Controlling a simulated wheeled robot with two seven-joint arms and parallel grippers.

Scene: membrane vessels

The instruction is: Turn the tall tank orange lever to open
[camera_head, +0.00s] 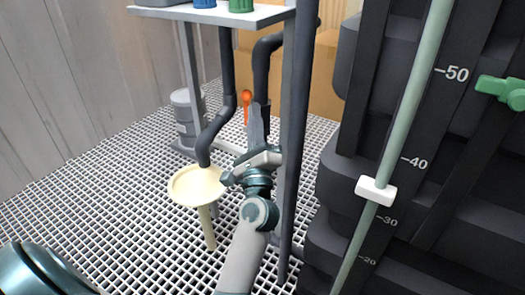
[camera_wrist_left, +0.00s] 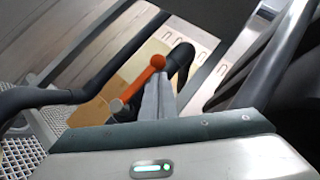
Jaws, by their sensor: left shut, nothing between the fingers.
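The orange lever (camera_head: 246,97) with a round knob stands on the dark piping under the shelf in the head view. It also shows in the left wrist view (camera_wrist_left: 139,83), slanting up to its ball end. My left gripper (camera_head: 256,110) is shut and empty, its fingertips close beside the lever on its right. In the left wrist view the fingers (camera_wrist_left: 159,90) lie just below and right of the ball; I cannot tell whether they touch the lever. The lever's lower mount is partly hidden behind the fingers. My right gripper is not in view.
A black pipe (camera_head: 226,60) bends down to a cream funnel (camera_head: 197,185) left of my gripper. A dark post (camera_head: 298,120) stands close on the right, before the large dark scaled tank (camera_head: 420,215). A grey canister (camera_head: 184,112) stands at the left on the grating.

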